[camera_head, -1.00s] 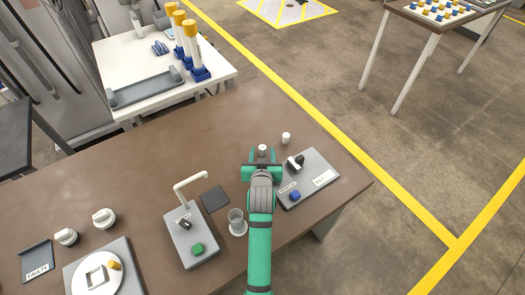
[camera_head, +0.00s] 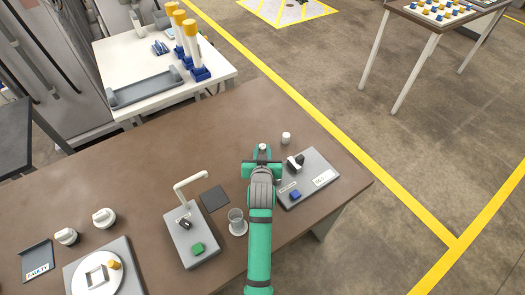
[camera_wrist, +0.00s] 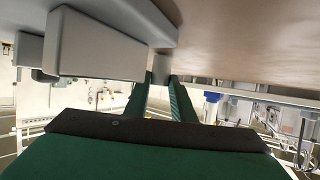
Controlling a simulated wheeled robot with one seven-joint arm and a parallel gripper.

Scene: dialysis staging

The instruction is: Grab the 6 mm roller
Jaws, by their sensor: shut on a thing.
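A small white roller (camera_head: 263,147) stands on the brown table, at the tip of my gripper (camera_head: 263,153). In the wrist view my gripper (camera_wrist: 161,82) has its two green fingers close together, with the pale roller (camera_wrist: 161,66) between their tips. My gripper is shut on this roller. A second small white roller (camera_head: 286,138) stands apart, a little to the right and farther back. I see no size mark on either roller, so I cannot tell by sight which is 6 mm.
A grey board (camera_head: 318,190) with a black clamp and a blue button lies right of my gripper. A clear cup (camera_head: 237,220) and a grey stand (camera_head: 185,245) with a white bent tube are on the left. The table behind the rollers is clear.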

